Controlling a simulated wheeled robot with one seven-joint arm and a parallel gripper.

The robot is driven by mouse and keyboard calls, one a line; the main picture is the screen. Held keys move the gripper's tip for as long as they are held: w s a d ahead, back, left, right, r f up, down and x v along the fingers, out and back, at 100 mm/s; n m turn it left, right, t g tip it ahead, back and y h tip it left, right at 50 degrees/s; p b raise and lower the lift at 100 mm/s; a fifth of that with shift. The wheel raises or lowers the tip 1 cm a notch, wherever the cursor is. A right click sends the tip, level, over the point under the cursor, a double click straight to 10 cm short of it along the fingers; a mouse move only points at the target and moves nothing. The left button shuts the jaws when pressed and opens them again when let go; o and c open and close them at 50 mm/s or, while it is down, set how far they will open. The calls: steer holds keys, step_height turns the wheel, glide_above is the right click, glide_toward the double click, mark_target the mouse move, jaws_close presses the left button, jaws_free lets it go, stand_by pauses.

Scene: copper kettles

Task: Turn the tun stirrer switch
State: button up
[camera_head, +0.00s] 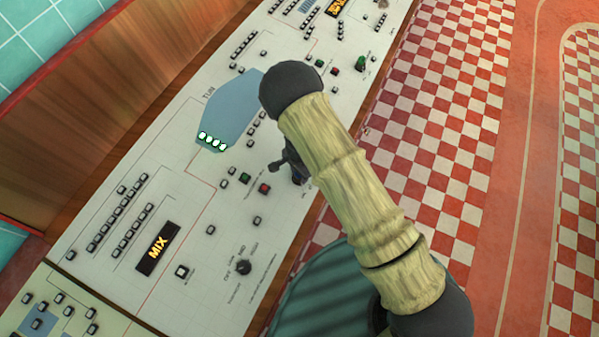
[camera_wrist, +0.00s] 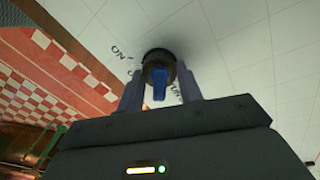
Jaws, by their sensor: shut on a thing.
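The tun stirrer switch (camera_wrist: 158,60) is a round dark knob with a blue grip bar on a white panel. The letters "ON" are printed at its left, and a partly hidden label beginning "TUN" lies beside it. My gripper (camera_wrist: 160,90) has one finger on each side of the switch and is shut on it. The bar points down toward the gripper in the wrist view. In the head view my gripper (camera_head: 287,162) is at the panel, mostly behind my arm, and the switch is hidden there.
Red-and-white checkered floor (camera_head: 430,120) lies right.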

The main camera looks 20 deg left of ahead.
steer(key=shift+m, duration=0.8)
steer(key=o, duration=1)
steer(key=shift+r, duration=0.1)
step_height(320, 180, up, 17)
steer(key=b, duration=0.3)
steer(key=shift+r, duration=0.15)
steer(key=s+d+r+n+t, duration=0.1)
steer(key=d+r, duration=0.3)
steer(key=d, duration=0.7)
steer(key=s+d+r+n+b, duration=0.1)
steer(key=s+d+r+n, duration=0.1)
steer(key=d, duration=0.9)
steer(key=s+d+r+n+t, duration=0.1)
steer(key=d+r+n, duration=0.3)
steer(key=d, duration=0.7)
step_height(320, 180, up, 3)
steer(key=shift+s+f+t, duration=0.15)
steer(key=shift+s+t, duration=0.05)
steer(key=shift+t, duration=0.1)
